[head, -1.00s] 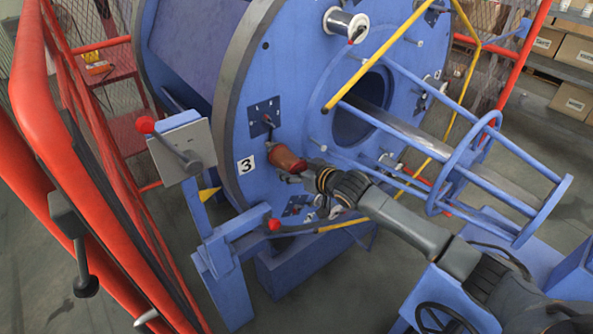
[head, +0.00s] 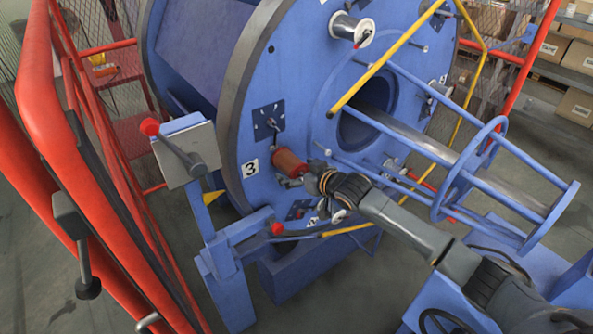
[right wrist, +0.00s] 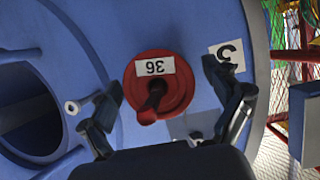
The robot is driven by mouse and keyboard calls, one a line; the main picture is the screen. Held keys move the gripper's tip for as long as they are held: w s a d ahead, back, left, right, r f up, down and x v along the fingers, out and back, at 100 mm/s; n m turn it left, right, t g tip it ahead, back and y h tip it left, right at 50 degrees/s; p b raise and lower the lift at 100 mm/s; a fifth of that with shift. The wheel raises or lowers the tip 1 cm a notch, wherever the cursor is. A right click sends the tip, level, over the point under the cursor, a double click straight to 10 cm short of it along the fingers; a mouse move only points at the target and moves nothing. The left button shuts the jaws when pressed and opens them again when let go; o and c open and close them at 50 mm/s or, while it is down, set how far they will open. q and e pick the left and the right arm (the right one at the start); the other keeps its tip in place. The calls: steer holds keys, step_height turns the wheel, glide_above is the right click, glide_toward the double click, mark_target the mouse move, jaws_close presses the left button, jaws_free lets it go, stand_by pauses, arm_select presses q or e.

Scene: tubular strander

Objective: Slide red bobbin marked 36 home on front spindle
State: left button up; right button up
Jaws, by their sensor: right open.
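The red bobbin (head: 290,163) is in front of the blue disc, below and right of a dark plate (head: 268,120) from which the front spindle (head: 272,126) comes out. A gap shows between bobbin and plate. In the right wrist view the bobbin (right wrist: 177,92) faces me, its white 36 label (right wrist: 155,67) upside down and a dark spindle end at its centre. My right gripper (head: 305,180) is open at its outer face; its fingers (right wrist: 165,92) stand apart on either side, clear of the bobbin. How deep it sits is hard to tell. My left gripper is out of view.
A yellow bar (head: 375,70) and blue tube frame (head: 468,165) stand to the right. A red-knobbed lever (head: 277,229) lies below; a red fence (head: 100,170) is left.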

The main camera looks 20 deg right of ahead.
steer(key=p+v, duration=0.2)
steer(key=shift+s+d+r+p, duration=0.1)
steer(key=shift+s+r+p, duration=0.1)
steer(key=shift+r+p, duration=0.1)
steer(key=p+v, duration=0.4)
steer(key=v, duration=0.1)
steer(key=shift+s+d+p, duration=0.1)
steer(key=shift+s+p, duration=0.05)
steer(key=shift+p, duration=0.15)
steer(key=shift+s+d+r+p, duration=0.15)
steer(key=shift+s+p, duration=0.2)
steer(key=shift+s, duration=0.2)
